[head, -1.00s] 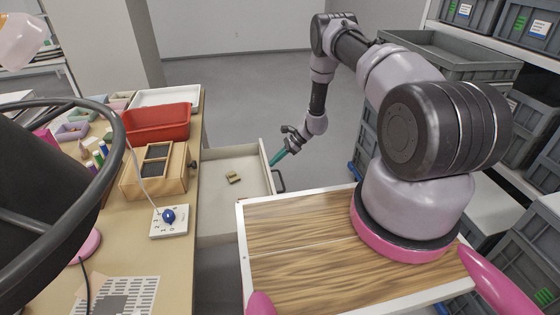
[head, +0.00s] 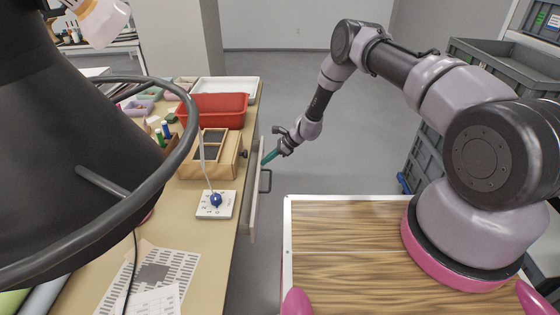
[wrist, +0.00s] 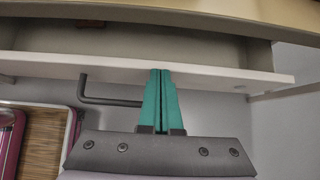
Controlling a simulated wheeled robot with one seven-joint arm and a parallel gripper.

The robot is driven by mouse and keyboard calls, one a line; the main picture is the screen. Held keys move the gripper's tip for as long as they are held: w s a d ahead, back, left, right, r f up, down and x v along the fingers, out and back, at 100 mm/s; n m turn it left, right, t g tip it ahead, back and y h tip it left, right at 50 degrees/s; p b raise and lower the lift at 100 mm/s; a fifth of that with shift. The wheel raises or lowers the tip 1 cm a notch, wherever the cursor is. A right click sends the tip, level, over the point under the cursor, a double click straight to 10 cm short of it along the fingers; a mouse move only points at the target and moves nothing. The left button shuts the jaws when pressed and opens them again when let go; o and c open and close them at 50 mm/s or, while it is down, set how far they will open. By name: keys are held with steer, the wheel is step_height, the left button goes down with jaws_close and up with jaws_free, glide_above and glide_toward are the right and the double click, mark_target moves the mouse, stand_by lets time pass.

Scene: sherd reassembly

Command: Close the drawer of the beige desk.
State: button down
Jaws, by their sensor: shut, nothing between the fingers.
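The beige desk (head: 185,228) runs along the left in the head view. Its drawer (head: 253,200) sticks out only a little from the desk's right side, with a dark handle (head: 267,181) on its front. My gripper (head: 265,160) has its teal fingers together, with tips at the drawer front beside the handle. In the wrist view the shut fingers (wrist: 160,74) meet the pale drawer front (wrist: 225,78), right of the handle (wrist: 105,99). An open gap into the drawer still shows behind that front. A small brown piece (wrist: 92,23) is partly visible inside.
On the desk stand a red tray (head: 218,108), a wooden box (head: 205,168) and a white plate with a blue knob (head: 216,201). Grey crates (head: 428,150) stand at the right. The floor beyond my gripper is clear.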

steer(key=shift+a, duration=1.1)
steer(key=shift+d, duration=0.1)
steer(key=d+f+v, duration=0.2)
steer(key=v, duration=1)
steer(key=y, duration=0.3)
glide_toward(257, 183)
steer(key=a+f, duration=0.3)
steer(key=f, duration=0.1)
steer(key=a, duration=0.2)
steer(key=shift+s+a, duration=0.15)
steer(key=shift+a, duration=0.9)
